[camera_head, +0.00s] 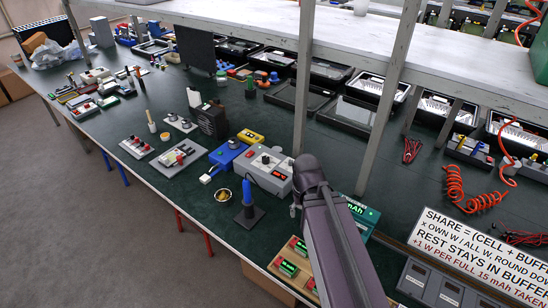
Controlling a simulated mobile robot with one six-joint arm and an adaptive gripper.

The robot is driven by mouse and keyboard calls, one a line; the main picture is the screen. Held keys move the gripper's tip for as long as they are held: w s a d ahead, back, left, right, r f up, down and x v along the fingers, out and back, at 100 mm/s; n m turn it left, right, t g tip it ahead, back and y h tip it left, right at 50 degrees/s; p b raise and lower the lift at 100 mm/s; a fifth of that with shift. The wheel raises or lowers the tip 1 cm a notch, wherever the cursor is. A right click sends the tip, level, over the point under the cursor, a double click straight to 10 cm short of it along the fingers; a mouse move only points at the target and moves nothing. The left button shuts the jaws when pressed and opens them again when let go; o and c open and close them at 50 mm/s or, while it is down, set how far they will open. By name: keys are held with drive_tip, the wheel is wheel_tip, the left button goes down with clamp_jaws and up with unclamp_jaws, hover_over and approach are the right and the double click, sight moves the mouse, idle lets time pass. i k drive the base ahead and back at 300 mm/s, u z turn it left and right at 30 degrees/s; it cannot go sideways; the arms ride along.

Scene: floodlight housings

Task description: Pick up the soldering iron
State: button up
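What looks like the soldering iron (247,192) has a blue handle and stands upright in a small stand with a dark square base (249,217). It is near the front edge of the green bench, left of my arm. My arm comes up from the bottom of the view and ends in a dark rounded joint right of the iron. A small grey part shows at the left of that joint and may belong to my gripper (295,204). The fingers are not clear, and the gap to the iron is open bench. Nothing touches the iron.
A grey station box (265,170) with a red display stands just behind the iron. A small bowl with brassy filling (222,195) is to its left. A wooden tray with green displays (288,268) lies in front. Metal posts (304,80) rise behind; my arm hides some bench.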

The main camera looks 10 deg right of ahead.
sight(248, 201)
drive_tip(key=k, duration=1.3)
drive_tip(key=u, duration=0.25)
drive_tip(key=i, duration=0.75)
drive_tip(key=u, duration=0.05)
